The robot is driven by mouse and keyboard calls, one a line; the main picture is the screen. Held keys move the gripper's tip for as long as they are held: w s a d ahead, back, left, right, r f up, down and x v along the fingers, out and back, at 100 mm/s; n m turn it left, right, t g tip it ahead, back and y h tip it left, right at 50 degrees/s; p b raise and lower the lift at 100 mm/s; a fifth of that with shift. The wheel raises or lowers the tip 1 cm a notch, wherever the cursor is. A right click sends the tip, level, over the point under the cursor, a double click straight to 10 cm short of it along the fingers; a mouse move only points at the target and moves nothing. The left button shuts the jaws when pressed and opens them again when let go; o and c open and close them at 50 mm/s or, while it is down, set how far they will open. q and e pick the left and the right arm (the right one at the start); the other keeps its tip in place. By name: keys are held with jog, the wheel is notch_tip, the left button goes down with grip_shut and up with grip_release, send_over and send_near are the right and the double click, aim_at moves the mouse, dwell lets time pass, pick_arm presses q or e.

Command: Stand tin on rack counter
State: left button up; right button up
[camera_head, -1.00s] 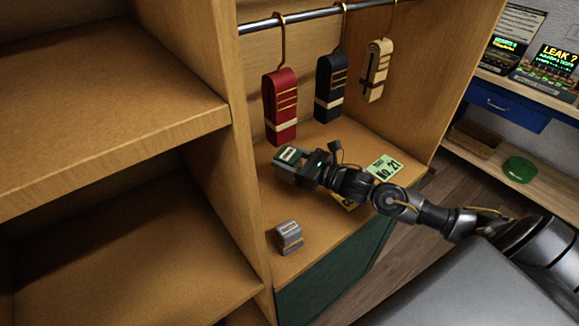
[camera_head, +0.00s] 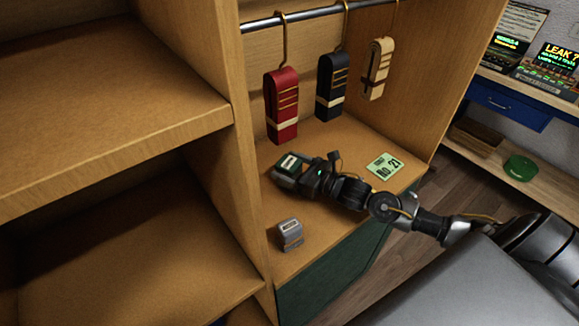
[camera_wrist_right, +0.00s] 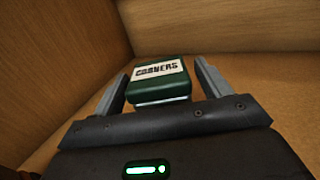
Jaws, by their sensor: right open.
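The tin (camera_head: 291,161) is a small green box with a white label on top. It is at the counter's back left, below the red hanging bundle, and appears to rest on the wooden rack counter (camera_head: 345,140). In the right wrist view the tin (camera_wrist_right: 159,84) lies between the two fingers of my right gripper (camera_wrist_right: 160,85). The fingers are open, with a visible gap on the right side. My right gripper also shows in the head view (camera_head: 288,172), low over the counter. The tin's underside is hidden. My left gripper is out of view.
Red (camera_head: 282,104), dark blue (camera_head: 331,88) and cream (camera_head: 377,68) bundles hang from a rail (camera_head: 310,14) above the counter. A grey block (camera_head: 290,235) stands at the front left. A green number card (camera_head: 384,165) lies on the right. A wooden partition (camera_head: 240,130) bounds the left side.

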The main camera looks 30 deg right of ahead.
jog(key=shift+r, duration=0.15)
jog(key=shift+s+d+f, duration=0.15)
jog(key=shift+s+f, duration=0.05)
jog(key=shift+s, duration=0.05)
jog(key=b+v, duration=0.2)
jog(key=v, duration=0.7)
jog(key=shift+s+d+b, duration=0.15)
jog(key=shift+s+b, duration=0.05)
jog(key=shift+b, duration=0.1)
jog(key=shift+v, duration=0.8)
jog(key=shift+s+d+r, duration=0.1)
jog(key=shift+r, duration=0.1)
